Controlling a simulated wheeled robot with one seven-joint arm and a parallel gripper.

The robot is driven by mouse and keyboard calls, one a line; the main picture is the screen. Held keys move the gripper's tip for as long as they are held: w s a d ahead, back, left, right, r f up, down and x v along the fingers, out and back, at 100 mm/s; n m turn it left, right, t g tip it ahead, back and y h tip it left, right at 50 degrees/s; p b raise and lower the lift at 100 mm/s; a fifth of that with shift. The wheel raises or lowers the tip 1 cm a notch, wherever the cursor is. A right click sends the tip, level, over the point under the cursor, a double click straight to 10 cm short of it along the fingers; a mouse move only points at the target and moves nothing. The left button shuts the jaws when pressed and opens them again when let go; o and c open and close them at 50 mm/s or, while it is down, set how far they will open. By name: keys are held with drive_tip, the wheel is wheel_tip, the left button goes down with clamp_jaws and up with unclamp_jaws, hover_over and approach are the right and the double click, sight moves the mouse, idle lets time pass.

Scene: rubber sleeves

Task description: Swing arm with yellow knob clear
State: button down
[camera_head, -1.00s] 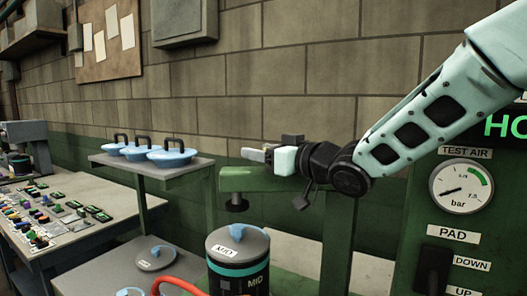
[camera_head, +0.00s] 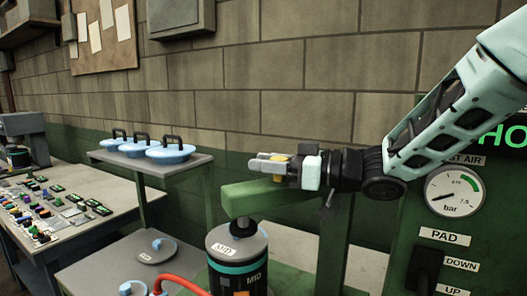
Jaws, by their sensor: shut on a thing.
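The green swing arm (camera_head: 248,195) reaches left and toward me from a green post, and its free end is over the canister marked MID (camera_head: 238,262). A dark round pad hangs under that end, in front of or just over the canister's lid; I cannot tell whether it touches. The yellow knob (camera_head: 281,182) shows only as a small patch between the jaws, above the arm. My gripper (camera_head: 272,166) comes in from the right and is shut on the knob. Most of the knob is hidden by the fingers.
A shelf (camera_head: 195,164) with several blue lidded pans stands at the left. A red hose (camera_head: 182,283) runs to the canister's left. The green panel with the gauge (camera_head: 454,190) and PAD lever (camera_head: 428,268) stands at the right. A cluttered bench is far left.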

drive_tip(key=shift+s, duration=0.1)
drive_tip(key=c, duration=1.1)
unclamp_jaws()
drive_tip(key=shift+o, duration=0.2)
wheel_tip(320, 180, up, 10)
drive_tip(key=b, duration=0.1)
